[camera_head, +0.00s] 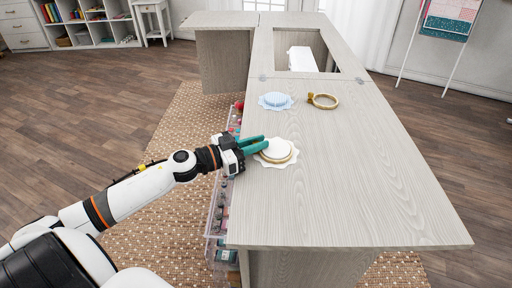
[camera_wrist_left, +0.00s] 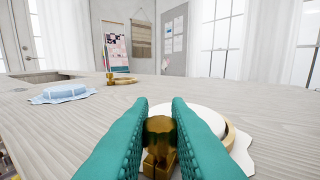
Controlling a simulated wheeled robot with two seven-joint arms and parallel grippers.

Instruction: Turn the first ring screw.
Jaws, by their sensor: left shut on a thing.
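A wooden embroidery ring (camera_head: 289,155) with white cloth stretched in it lies flat on the cabinet top. It also shows in the left wrist view (camera_wrist_left: 230,135), partly hidden by my fingers. Its brass screw (camera_wrist_left: 160,145) sits between the two teal fingers of my left gripper (camera_wrist_left: 160,112). In the head view my left gripper (camera_head: 257,145) reaches in from the left at the ring's left side, and the screw is hidden there. The left gripper is shut on the screw. My right gripper is not in view.
A ring with light blue cloth (camera_head: 275,100) and an empty wooden ring with a brass screw (camera_head: 323,101) lie farther back on the cabinet top (camera_head: 370,180). Behind them is a rectangular opening with a white object (camera_head: 302,59). Clear bins (camera_head: 217,215) stand along the left side. The right part is clear.

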